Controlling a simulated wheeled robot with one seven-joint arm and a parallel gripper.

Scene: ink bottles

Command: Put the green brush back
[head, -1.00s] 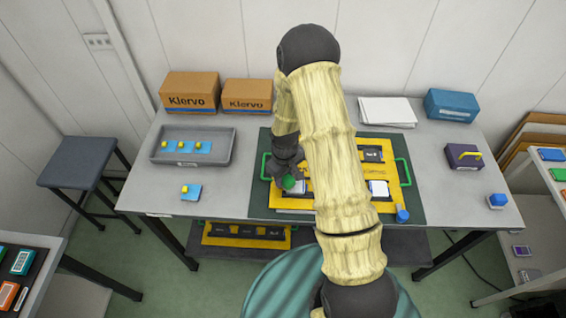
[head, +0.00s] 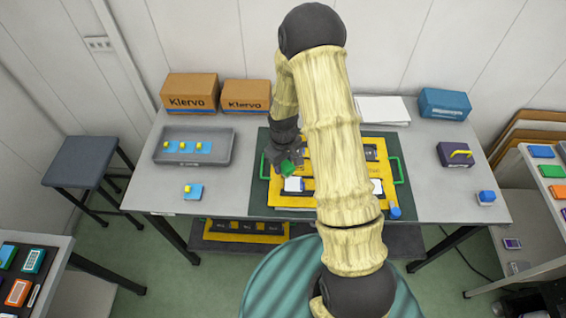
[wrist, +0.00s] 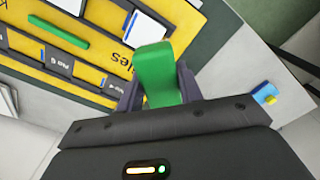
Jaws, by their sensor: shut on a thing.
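My gripper (head: 288,165) is shut on a green block-like thing, which I take to be the green brush (head: 288,169). In the wrist view the green brush (wrist: 153,72) stands between the two fingers (wrist: 158,88), its far end reaching past them. It is held over the left part of the yellow board (head: 273,195) with black slotted strips, apart from the board as far as I can tell. White pieces (head: 293,185) sit in the near strip. My arm hides the middle of the board.
The board has green side handles (head: 399,170) and lies on a dark green mat (head: 256,205). A grey tray (head: 160,157) with several blue-yellow pieces is left, with a similar piece (head: 193,191) nearer. A blue bottle (head: 395,212) and dark purple box (head: 455,155) are right.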

